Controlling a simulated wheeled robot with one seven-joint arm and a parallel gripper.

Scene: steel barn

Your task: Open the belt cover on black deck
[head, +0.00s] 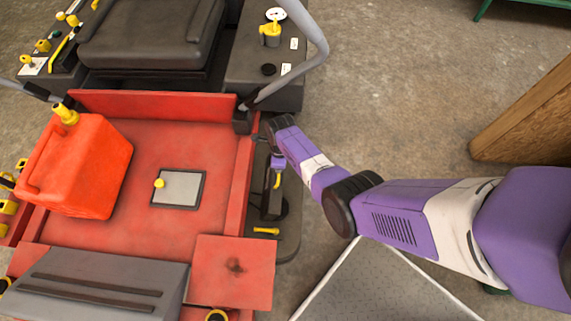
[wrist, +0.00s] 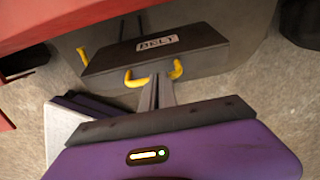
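The belt cover (wrist: 205,50) is a dark box-shaped lid with a white BELT label and a curved yellow handle (wrist: 177,68) on its near side. It looks closed. In the head view the cover (head: 268,203) and yellow handle (head: 277,181) show beside the red machine, on the black deck (head: 289,233). My gripper (wrist: 160,78) has its two grey fingers together at the middle of the handle, hiding that part. I cannot tell whether the handle is clasped between them or just behind them. In the head view my gripper (head: 278,160) is above the cover, its tips small.
The red machine bed (head: 110,220) lies left of the deck, holding a red fuel can (head: 85,165) and a grey hatch (head: 180,188). A grey bar (head: 308,60) rises near my wrist. A wooden box (head: 525,120) stands right; concrete floor between is clear.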

